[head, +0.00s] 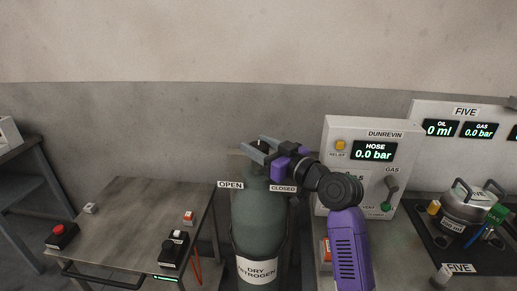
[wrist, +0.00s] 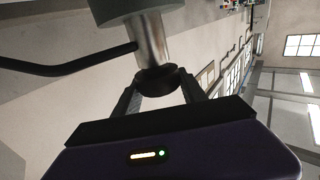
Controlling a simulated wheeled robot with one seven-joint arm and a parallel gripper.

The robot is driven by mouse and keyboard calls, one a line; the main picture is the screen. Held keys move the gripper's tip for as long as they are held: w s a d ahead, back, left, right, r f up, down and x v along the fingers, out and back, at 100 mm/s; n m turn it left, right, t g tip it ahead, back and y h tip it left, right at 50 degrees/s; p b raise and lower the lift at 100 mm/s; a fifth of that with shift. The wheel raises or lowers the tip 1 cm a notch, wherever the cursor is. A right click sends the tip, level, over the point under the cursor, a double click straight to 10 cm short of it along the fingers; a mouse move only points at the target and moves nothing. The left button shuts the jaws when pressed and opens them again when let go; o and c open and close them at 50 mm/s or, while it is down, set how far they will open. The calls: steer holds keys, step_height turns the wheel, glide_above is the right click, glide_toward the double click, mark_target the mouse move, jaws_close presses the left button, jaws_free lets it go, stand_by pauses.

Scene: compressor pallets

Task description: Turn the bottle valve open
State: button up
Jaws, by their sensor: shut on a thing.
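The dark green bottle (head: 260,220), labelled DRY NITROGEN, stands upright in the middle of the head view. OPEN (head: 230,185) and CLOSED (head: 283,188) signs sit at its top left and top right. My gripper (head: 262,149) reaches in from the right at the bottle's top. In the wrist view my gripper (wrist: 160,86) has its two fingers on either side of a dark round valve knob (wrist: 158,79), shut on it. A bare metal stem (wrist: 151,42) runs from the knob. The fingers partly hide the knob in the head view, and its turn angle cannot be told.
The DUNREVIN panel (head: 345,130) right of the bottle reads HOSE 0.0 bar. A metal table (head: 135,215) with small button boxes stands left. A steel pot (head: 470,205) sits on the right bench. A dark bar (wrist: 70,67) shows near the stem.

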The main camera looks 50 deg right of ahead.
mark_target(258, 145)
steer(key=n+y+b, duration=0.2)
steer(key=y, duration=0.1)
steer(key=y+b, duration=0.1)
steer(key=b, duration=0.1)
steer(key=shift+d+f+n, duration=0.1)
steer(key=shift+f+n, duration=0.15)
steer(key=shift+n, duration=0.15)
steer(key=n+g+y+b, duration=0.1)
steer(key=n+y+b, duration=0.1)
steer(key=y, duration=0.1)
steer(key=n+g+y+b, duration=0.1)
steer(key=y+b, duration=0.1)
steer(key=y, duration=0.1)
steer(key=shift+r+n, duration=0.15)
steer(key=shift+n, duration=0.25)
steer(key=shift+g, duration=0.3)
steer(key=o, duration=1.4)
steer(key=shift+c, duration=0.2)
steer(key=shift+r, duration=0.1)
step_height(258, 145, up, 20)
